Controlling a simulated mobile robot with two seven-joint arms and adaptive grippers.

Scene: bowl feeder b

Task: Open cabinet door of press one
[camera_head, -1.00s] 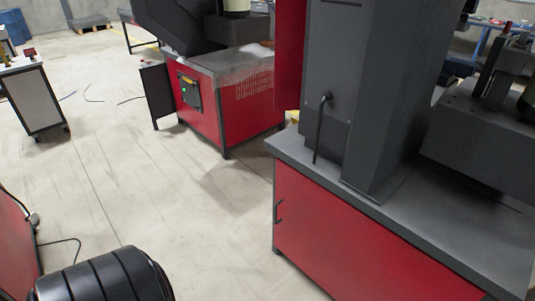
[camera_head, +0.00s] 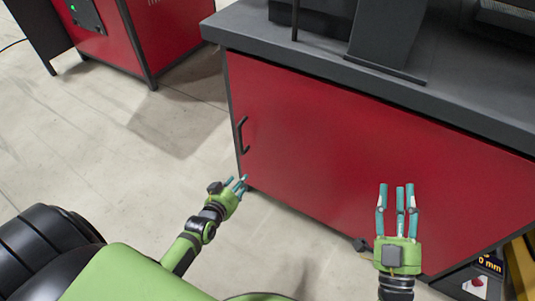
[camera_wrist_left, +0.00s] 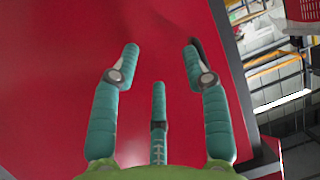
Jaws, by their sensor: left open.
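The red cabinet door (camera_head: 330,150) of the press fills the front of the dark grey base and is closed. Its black bar handle (camera_head: 241,134) is upright near the door's left edge. My left gripper (camera_head: 239,184) is open and empty, in front of the door and a little below the handle, apart from it. In the left wrist view its teal fingers (camera_wrist_left: 160,65) are spread against the red door (camera_wrist_left: 80,50). A dark shape partly hidden behind the right finger there may be the handle. My right gripper (camera_head: 398,192) has its fingers apart and empty, in front of the door's right part.
The grey worktop (camera_head: 350,72) overhangs the door. Another red machine (camera_head: 180,35) stands at upper left with clear floor (camera_head: 130,135) between. A yellow-and-black unit (camera_head: 510,265) is at lower right. A small dark foot (camera_head: 361,244) shows under the door.

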